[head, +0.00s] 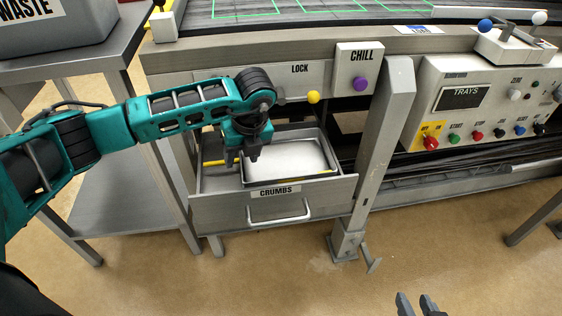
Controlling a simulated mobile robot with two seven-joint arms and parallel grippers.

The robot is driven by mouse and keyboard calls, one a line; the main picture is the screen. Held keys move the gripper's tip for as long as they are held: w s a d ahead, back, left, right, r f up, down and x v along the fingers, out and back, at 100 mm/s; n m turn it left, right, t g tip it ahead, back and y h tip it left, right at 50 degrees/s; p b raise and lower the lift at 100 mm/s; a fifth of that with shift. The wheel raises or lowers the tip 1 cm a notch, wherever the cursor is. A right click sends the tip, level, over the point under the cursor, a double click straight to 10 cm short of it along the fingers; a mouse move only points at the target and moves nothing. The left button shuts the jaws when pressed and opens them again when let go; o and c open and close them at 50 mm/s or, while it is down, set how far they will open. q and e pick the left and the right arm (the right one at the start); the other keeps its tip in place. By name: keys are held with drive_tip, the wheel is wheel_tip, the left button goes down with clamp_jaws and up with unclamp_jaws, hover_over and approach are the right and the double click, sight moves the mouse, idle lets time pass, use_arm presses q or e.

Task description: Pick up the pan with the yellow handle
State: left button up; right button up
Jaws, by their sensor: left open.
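The pan (285,161) is a grey rectangular tray holding a white layer, inside the pulled-out drawer (215,210) labelled CRUMBS. A yellow bar (212,163), which looks like its handle, shows at its left; a smaller yellow bit shows at the right front. My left gripper (242,158) is open and points down at the pan's left end, overlapping its rim in the picture. I cannot tell whether it touches the pan or the handle. My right gripper (414,299) shows only its fingertips at the bottom edge, apart and empty, far from the pan.
The drawer has a front handle (279,211). A yellow knob (313,97) by LOCK and a purple CHILL knob (361,83) sit above it. A slanted metal leg (380,140) stands right of the drawer. A steel table (110,50) is at left. The floor in front is clear.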

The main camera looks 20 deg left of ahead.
use_arm(q)
drive_tip(key=shift+x, duration=1.4)
drive_tip(key=shift+d, duration=0.1)
drive_tip(key=shift+c, duration=0.5)
clamp_jaws()
